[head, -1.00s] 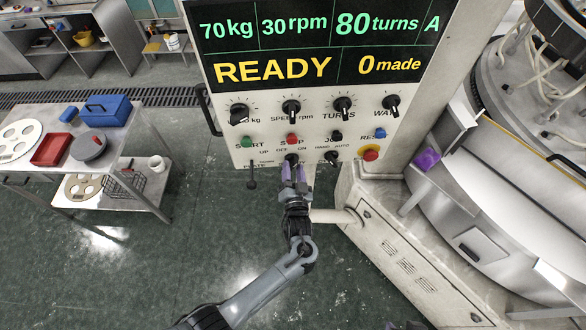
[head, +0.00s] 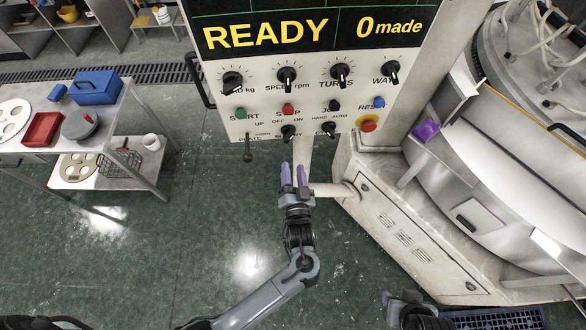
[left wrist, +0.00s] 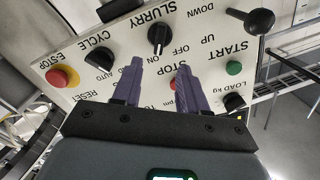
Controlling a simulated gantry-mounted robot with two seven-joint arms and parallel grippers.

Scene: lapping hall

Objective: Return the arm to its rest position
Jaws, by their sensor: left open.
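My left gripper (head: 293,173) is open and empty, its two purple fingers pointing up just below the lower edge of the control panel (head: 265,115) in the head view. In the left wrist view the fingers (left wrist: 160,72) stand apart with nothing between them, facing the black SLURRY switch (left wrist: 160,38). That switch (head: 288,131) is clear of the fingers in the head view. My right gripper (head: 402,305) is partly in view at the bottom edge; its opening is not clear. The panel's display reads READY and 0 made.
The panel carries several black knobs, a red emergency stop (head: 368,124) and a lever (head: 248,150). A white machine cabinet (head: 385,215) stands to the right of my left arm. A metal table (head: 128,108) with a blue toolbox (head: 97,88) stands left. Green floor between is clear.

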